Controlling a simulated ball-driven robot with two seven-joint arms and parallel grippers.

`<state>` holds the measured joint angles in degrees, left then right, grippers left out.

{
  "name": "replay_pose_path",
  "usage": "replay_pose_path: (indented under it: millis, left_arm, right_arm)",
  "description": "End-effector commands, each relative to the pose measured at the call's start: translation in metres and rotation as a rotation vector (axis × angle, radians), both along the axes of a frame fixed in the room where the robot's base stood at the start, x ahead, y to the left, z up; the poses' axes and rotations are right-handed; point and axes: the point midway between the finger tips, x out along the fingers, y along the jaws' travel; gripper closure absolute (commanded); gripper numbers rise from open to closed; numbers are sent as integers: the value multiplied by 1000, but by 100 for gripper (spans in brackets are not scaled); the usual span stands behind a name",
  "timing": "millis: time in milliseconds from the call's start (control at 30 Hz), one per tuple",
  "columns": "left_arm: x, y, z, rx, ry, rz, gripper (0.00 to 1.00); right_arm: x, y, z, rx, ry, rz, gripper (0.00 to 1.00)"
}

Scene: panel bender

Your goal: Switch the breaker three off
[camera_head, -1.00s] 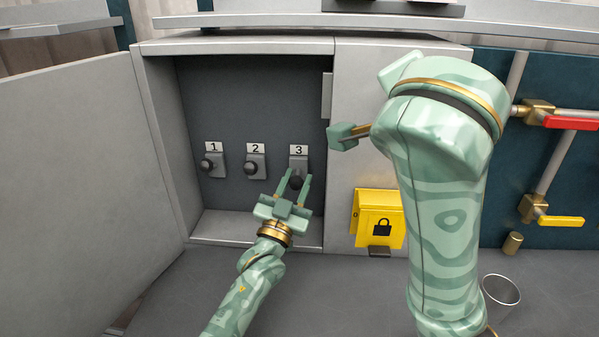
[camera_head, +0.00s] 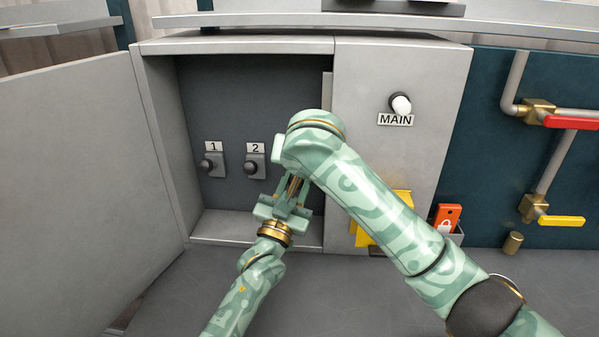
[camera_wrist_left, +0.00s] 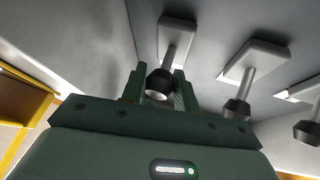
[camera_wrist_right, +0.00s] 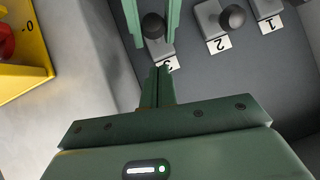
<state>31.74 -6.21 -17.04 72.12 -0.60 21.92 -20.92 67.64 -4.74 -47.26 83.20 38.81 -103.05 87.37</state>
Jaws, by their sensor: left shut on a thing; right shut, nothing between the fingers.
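Breaker three is hidden behind my right arm in the head view. In the left wrist view its lever ends in a dark knob (camera_wrist_left: 160,80). My left gripper (camera_wrist_left: 161,84) has its fingers either side of that knob and is shut on it; it also shows in the head view (camera_head: 291,190). In the right wrist view, the knob (camera_wrist_right: 153,25) sits between the left gripper's fingers, with the upside-down label 3 (camera_wrist_right: 168,63) just below. My right gripper (camera_wrist_right: 160,72) is shut and empty, its tips close to that label; the head view hides it behind my right arm.
Breaker one (camera_head: 212,165) and breaker two (camera_head: 254,166) are left of my left gripper. The open cabinet door (camera_head: 80,150) stands at the left.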

Motion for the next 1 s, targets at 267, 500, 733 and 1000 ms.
replay_pose_path:
  millis: [267,500,733,1000]
  left_arm:
    - [0,0,-1,2,4,1,100]
    - [0,1,-1,2,4,1,100]
    - [0,0,-1,1,3,1,100]
    - [0,0,-1,1,2,1,100]
  right_arm:
    - [3,6,-30,-2,2,2,100]
    - [3,7,-33,0,2,3,100]
    - [2,10,-34,6,1,7,100]
    - [2,10,-47,4,7,4,100]
